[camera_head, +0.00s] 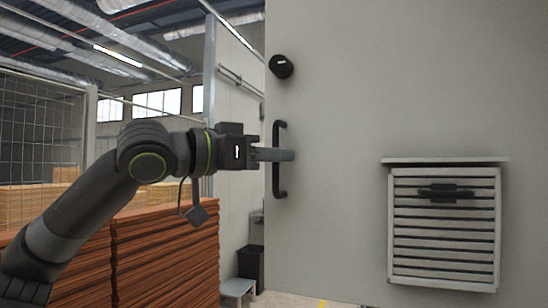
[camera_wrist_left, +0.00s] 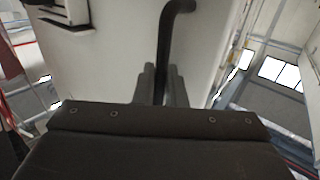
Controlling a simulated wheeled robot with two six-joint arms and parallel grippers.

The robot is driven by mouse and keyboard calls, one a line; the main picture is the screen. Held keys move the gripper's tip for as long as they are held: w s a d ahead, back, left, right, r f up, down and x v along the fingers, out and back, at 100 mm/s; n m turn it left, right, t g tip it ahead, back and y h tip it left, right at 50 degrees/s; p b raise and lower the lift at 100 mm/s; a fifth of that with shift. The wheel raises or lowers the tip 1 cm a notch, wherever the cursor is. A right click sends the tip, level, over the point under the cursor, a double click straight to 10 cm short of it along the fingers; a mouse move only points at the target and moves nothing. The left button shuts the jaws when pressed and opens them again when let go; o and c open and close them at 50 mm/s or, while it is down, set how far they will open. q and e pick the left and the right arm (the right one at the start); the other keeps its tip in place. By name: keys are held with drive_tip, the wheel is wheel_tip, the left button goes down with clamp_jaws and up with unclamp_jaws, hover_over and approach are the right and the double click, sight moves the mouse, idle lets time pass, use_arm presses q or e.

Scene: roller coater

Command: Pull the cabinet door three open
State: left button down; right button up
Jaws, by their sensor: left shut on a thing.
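The cabinet door (camera_head: 340,120) is a large pale grey panel filling the right half of the head view. A black vertical bar handle (camera_head: 279,182) stands near its left edge. My left gripper (camera_head: 287,155) reaches in from the left and is shut on the handle at about its middle. In the left wrist view, the two fingers of my left gripper (camera_wrist_left: 160,85) lie on either side of the black handle (camera_wrist_left: 167,42). The fingers hide part of the bar. My right gripper is not in view.
A round black knob (camera_head: 281,66) sits above the handle. A louvred vent (camera_head: 443,262) with a small dark handle (camera_head: 445,192) is at the lower right of the door. Stacked reddish-brown boards (camera_head: 165,255), a dark bin (camera_head: 250,263) and a wire fence (camera_head: 40,130) stand at the left.

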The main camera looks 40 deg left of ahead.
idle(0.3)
use_arm(q)
drive_tip(key=c, duration=1.7)
unclamp_jaws()
drive_tip(key=shift+c, duration=0.2)
drive_tip(key=shift+o, duration=0.5)
drive_tip(key=shift+d, duration=0.2)
drive_tip(key=shift+a, duration=0.1)
